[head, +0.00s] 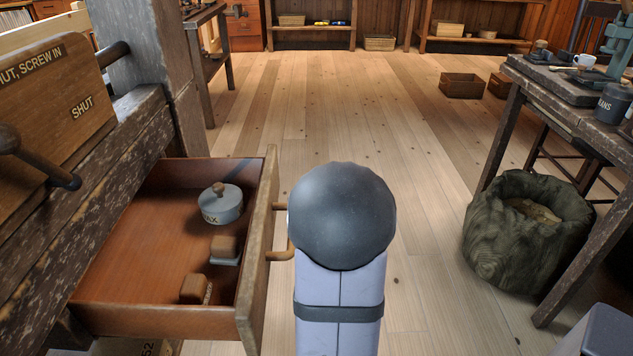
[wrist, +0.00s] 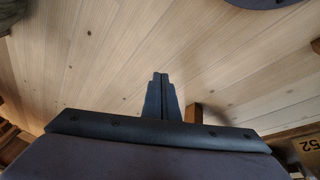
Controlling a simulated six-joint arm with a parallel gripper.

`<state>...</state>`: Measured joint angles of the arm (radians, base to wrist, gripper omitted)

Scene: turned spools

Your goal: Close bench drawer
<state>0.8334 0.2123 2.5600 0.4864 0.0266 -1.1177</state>
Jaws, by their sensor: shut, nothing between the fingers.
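The bench drawer (head: 165,240) is pulled out from the bench at the left of the head view. A grey lidded wax tin (head: 221,207) and two small wooden-backed blocks or brushes (head: 224,249) lie inside. My arm stands just right of the drawer front and hides part of the handle. In the wrist view my gripper (wrist: 160,78) has its fingers together, with nothing between them, above the floor. Whether it touches the drawer cannot be told.
The bench (head: 85,190) with a vise jaw marked "SHUT" is above the drawer. A sack (head: 527,232) and a second table (head: 560,105) stand at the right. Wooden crates (head: 462,85) sit farther back. The floor (head: 340,110) between is clear.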

